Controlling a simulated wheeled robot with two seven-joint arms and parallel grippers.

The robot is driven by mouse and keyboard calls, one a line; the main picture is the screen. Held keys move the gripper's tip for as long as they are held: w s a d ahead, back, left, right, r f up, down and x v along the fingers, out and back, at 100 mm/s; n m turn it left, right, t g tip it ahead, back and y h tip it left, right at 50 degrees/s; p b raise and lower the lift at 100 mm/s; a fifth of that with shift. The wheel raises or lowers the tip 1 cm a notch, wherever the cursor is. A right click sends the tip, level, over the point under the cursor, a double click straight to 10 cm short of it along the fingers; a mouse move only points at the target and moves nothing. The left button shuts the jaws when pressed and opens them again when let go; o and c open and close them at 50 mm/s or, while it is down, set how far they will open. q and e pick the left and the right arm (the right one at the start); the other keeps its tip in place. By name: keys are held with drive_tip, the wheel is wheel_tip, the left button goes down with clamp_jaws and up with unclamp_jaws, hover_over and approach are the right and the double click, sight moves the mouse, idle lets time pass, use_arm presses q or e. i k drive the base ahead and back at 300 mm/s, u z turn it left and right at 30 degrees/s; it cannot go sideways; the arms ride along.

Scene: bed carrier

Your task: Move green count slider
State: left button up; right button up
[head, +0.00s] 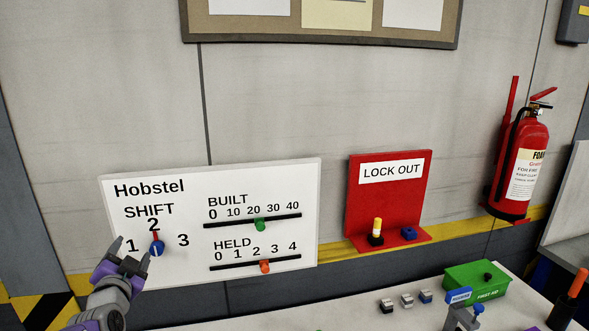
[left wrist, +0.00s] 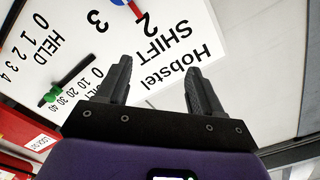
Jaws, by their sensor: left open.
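The green count slider (head: 260,224) sits on the black BUILT rail of the white Hobstel board (head: 200,180), just right of the 20 mark. It also shows at the left of the left wrist view (left wrist: 50,96). An orange slider (head: 264,266) is on the HELD rail below, near 2. My left gripper (head: 129,257) is open and empty in front of the board's lower left, left of the green slider and apart from it. Its two fingers also show in the left wrist view (left wrist: 158,64). My right gripper is not clearly seen.
A blue SHIFT knob (head: 157,249) with a red pointer aimed at 2 is right beside my left gripper. A red LOCK OUT board (head: 390,200) stands to the right. A green first aid box (head: 478,280) and small items are on the white table (head: 350,312).

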sight(260, 223)
drive_tip(key=k, duration=0.85)
